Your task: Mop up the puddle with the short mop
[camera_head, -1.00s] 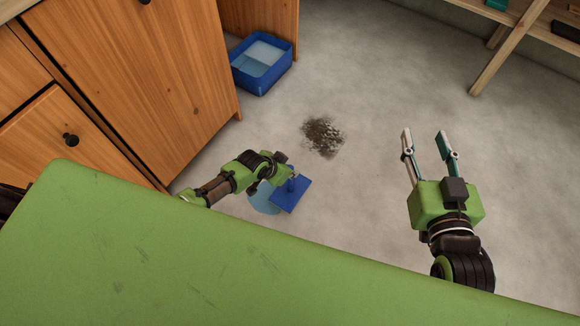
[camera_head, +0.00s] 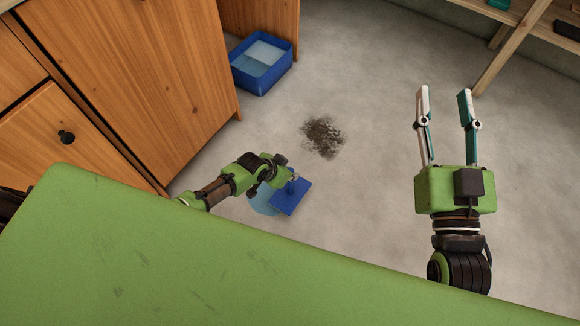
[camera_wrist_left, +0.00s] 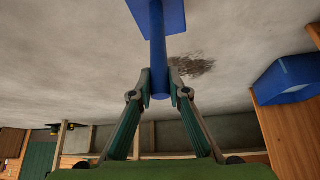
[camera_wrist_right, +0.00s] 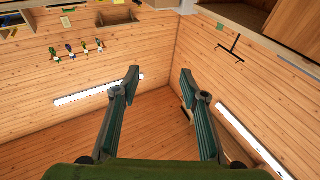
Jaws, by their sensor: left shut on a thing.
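The short mop has a flat blue head (camera_head: 290,198) and a short blue handle (camera_wrist_left: 158,62). My left gripper (camera_wrist_left: 159,82) is shut on the handle, with the head beyond its fingertips. In the head view my left gripper (camera_head: 285,176) is low over the floor. The puddle (camera_head: 263,203), a pale blue patch, shows beside and partly behind the mop head. Whether the head touches the floor I cannot tell. My right gripper (camera_head: 446,95) is open and empty, out to the right.
A dark dirty patch (camera_head: 322,137) lies on the grey floor beyond the mop. A blue tub (camera_head: 262,65) stands by the wooden cabinet (camera_head: 130,75) on the left. A wooden shelf (camera_head: 505,40) is at the top right.

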